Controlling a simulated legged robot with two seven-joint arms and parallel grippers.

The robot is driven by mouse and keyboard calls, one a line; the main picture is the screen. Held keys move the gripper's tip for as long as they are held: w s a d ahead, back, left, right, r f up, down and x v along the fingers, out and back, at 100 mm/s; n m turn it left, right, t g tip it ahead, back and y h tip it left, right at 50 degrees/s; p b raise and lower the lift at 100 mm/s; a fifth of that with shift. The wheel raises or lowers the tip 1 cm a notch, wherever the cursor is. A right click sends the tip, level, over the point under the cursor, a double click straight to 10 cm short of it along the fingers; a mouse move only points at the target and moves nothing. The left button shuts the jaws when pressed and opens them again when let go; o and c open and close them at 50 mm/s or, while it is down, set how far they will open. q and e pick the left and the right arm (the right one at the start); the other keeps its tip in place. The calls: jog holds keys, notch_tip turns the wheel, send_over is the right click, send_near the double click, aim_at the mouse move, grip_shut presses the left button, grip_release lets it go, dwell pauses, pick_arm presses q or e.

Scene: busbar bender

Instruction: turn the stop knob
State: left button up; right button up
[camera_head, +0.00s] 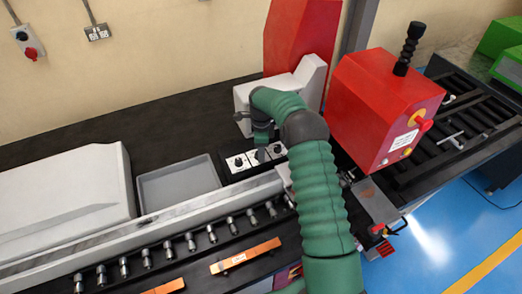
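A small black panel with several white-plated black knobs stands behind the long rail. The middle knob (261,156) is partly covered by my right gripper (262,146). That gripper points down right over it, and I cannot tell whether it touches. Its fingers are too small and dark to tell open from shut. No readable label shows which knob is the stop knob. My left gripper is not in view.
A grey tray (178,185) lies left of the panel, beside a white housing (65,195). A white machine part (307,76) stands just behind my wrist. A red control box (382,105) with buttons is to the right. Orange bars (246,256) lie in front of the rail.

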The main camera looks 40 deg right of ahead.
jog(key=shift+w+a, duration=0.15)
jog(key=shift+c, duration=1.2)
jog(key=shift+w+a+r, duration=0.1)
jog(key=shift+a+r, duration=0.15)
jog(key=shift+a, duration=0.3)
grip_shut()
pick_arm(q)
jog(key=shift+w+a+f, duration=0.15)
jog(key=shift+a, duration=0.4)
pick_arm(e)
jog(key=shift+d, duration=0.1)
jog(key=shift+d, duration=0.15)
